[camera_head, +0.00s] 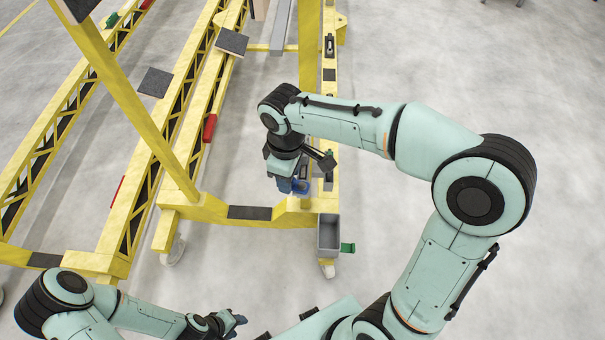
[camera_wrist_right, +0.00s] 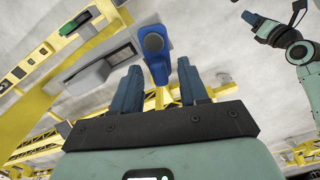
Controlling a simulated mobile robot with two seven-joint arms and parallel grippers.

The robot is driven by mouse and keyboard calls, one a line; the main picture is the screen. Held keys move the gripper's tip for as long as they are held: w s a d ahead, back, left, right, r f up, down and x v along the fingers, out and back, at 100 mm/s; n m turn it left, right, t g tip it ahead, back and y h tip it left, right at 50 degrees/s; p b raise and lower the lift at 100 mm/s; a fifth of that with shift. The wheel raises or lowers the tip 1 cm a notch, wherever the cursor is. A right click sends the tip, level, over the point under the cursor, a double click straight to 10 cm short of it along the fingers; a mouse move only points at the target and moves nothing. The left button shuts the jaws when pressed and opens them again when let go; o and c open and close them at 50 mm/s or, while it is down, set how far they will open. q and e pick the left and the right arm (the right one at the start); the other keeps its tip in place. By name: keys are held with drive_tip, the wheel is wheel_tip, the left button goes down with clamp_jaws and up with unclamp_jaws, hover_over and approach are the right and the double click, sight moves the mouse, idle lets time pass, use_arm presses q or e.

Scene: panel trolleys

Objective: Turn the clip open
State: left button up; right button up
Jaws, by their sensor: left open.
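The clip is a blue lever with a round dark knob (camera_wrist_right: 153,45) in the right wrist view, ahead of my right gripper (camera_wrist_right: 160,82). That gripper's two blue-grey fingers are apart, one on each side of the clip's lower end; I cannot tell whether they touch it. In the head view the right gripper (camera_head: 287,186) hangs at the yellow trolley post, beside a small bright blue part (camera_head: 301,187) that looks like the clip, partly hidden by my arm. My left gripper (camera_head: 238,321) is at the bottom of the head view, open and empty, away from the trolley.
The yellow trolley frame (camera_head: 240,213) fills the left and middle of the head view, with slanted posts and long rails. A grey bin (camera_head: 328,234) with a green part (camera_head: 347,248) is at its near corner. The grey floor (camera_head: 480,80) at the right is clear.

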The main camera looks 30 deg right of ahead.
drive_tip(key=shift+r+p, duration=0.45)
drive_tip(key=shift+r, duration=0.35)
drive_tip(key=shift+r+p, duration=1)
drive_tip(key=shift+r, duration=0.9)
drive_tip(key=shift+w+r, duration=0.15)
drive_tip(key=shift+r, duration=0.6)
drive_tip(key=shift+s+r, duration=0.2)
drive_tip(key=shift+r, duration=0.4)
use_arm(q)
drive_tip(key=shift+t, duration=0.3)
drive_tip(key=w+r, duration=0.4)
drive_tip(key=shift+w, duration=0.15)
use_arm(e)
wheel_tip(320, 180, up, 5)
drive_tip(key=shift+r, duration=0.15)
